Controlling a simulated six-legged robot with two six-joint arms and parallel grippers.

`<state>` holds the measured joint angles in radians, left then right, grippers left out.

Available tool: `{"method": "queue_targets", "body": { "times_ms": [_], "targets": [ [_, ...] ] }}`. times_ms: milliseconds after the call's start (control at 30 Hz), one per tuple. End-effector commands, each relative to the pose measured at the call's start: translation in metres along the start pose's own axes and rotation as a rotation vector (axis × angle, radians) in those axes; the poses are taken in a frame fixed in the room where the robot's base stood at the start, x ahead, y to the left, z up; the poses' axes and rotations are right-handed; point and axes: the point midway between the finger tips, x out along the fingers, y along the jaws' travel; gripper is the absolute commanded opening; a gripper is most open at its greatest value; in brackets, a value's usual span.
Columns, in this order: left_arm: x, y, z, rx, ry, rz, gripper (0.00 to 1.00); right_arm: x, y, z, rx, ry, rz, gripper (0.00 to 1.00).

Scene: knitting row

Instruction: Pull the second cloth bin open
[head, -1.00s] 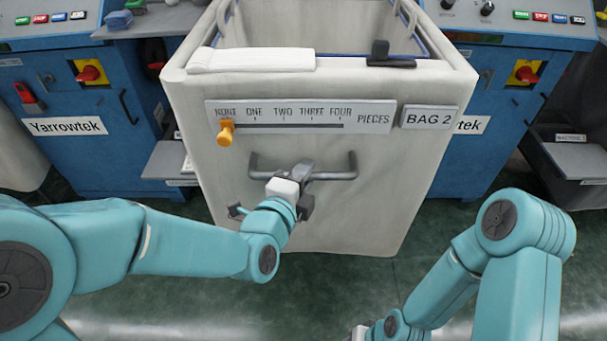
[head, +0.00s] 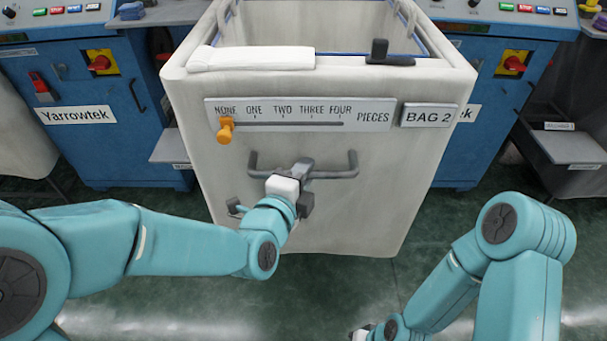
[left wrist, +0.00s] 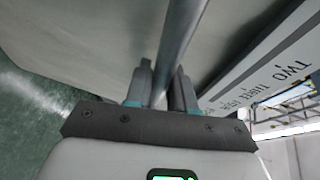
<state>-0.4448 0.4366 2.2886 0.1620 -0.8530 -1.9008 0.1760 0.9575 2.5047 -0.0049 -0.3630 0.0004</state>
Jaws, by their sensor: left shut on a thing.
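The pale cloth bin labelled BAG 2 (head: 235,165) stands in the middle of the head view, out in front of the blue machines. Its grey bar handle (head: 335,174) is on the front face, below a scale strip. My left gripper (head: 302,174) is shut on the handle near its middle. In the left wrist view the handle bar (left wrist: 185,30) runs between the two fingers of the gripper (left wrist: 164,90). My right gripper (head: 362,333) shows only in part at the bottom edge; its fingers are hidden.
The scale (head: 300,114) has an orange slider (head: 225,130) at NONE. A folded white cloth (head: 250,59) and a black clip-like piece (head: 380,52) sit on the rim. Blue machines (head: 95,140) stand behind on both sides, with grey shelves. Green floor (head: 300,290) in front is clear.

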Motion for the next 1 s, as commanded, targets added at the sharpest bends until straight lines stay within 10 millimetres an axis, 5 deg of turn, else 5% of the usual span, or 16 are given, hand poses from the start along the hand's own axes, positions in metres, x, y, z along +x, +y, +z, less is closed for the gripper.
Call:
{"method": "queue_targets", "body": {
  "times_ms": [333,367,433,767,1000],
  "targets": [
    [0.002,0.0,0.001,0.001,0.001,0.002,0.0,0.0,0.0,0.0,0.0,0.0,0.0,0.43],
    [0.002,0.0,0.0,0.001,0.001,0.002,0.27,0.0,0.0,0.0,0.0,0.0,0.0,0.43],
    [0.001,0.0,0.0,0.001,0.001,0.001,0.44,0.0,0.0,0.0,0.0,0.0,0.0,0.43],
    [-0.004,-0.001,-0.001,0.0,0.001,0.0,0.44,-0.001,0.0,0.0,0.0,0.0,0.0,0.43],
    [-0.047,-0.003,-0.001,0.0,0.0,0.0,0.44,-0.007,-0.003,0.0,0.0,0.0,0.0,0.43]
  ]
}}
